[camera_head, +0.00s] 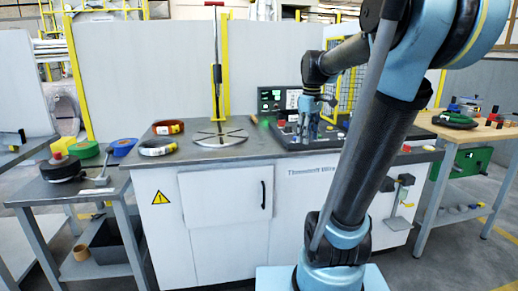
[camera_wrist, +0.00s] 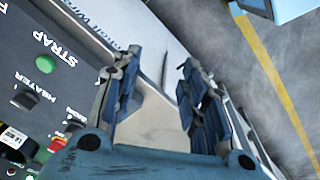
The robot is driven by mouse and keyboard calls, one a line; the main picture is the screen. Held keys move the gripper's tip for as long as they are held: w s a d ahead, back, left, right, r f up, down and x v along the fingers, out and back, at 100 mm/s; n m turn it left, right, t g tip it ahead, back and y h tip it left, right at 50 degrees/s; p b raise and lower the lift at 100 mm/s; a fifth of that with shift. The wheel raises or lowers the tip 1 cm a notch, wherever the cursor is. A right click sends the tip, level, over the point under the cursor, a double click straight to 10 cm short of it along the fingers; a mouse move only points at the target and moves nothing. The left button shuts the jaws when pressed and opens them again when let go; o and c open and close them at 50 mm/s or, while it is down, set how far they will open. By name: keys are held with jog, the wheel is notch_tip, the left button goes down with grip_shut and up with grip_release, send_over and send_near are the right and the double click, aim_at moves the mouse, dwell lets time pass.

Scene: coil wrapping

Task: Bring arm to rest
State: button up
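My gripper (camera_head: 308,118) hangs pointing down in front of the machine's control panel (camera_head: 270,98) in the head view. My arm rises from the front and bends over to it. In the wrist view my gripper (camera_wrist: 158,85) is open, with a clear gap between its two blue fingers and nothing between them. The white cabinet front and the grey floor (camera_wrist: 250,60) show beyond the fingers. The sloped panel (camera_wrist: 45,85) lies left of the fingers, with knobs and the words STRAP and HEATER.
A round slotted plate (camera_head: 219,137) and two coils, dark red (camera_head: 168,127) and white (camera_head: 158,147), lie on the machine top. A side table (camera_head: 65,190) at left holds colored rolls. A wooden bench (camera_head: 475,132) stands at right. My arm hides part of the machine.

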jog(key=s+f+m+t, duration=0.1)
jog(key=s+f+m, duration=0.7)
jog(key=s+f, duration=1.2)
jog(key=shift+s+d+m, duration=0.3)
jog(key=shift+s+d, duration=0.1)
jog(key=shift+s, duration=0.05)
jog(key=shift+w+f, duration=0.25)
jog(key=shift+w, duration=0.2)
jog(key=shift+c, duration=0.8)
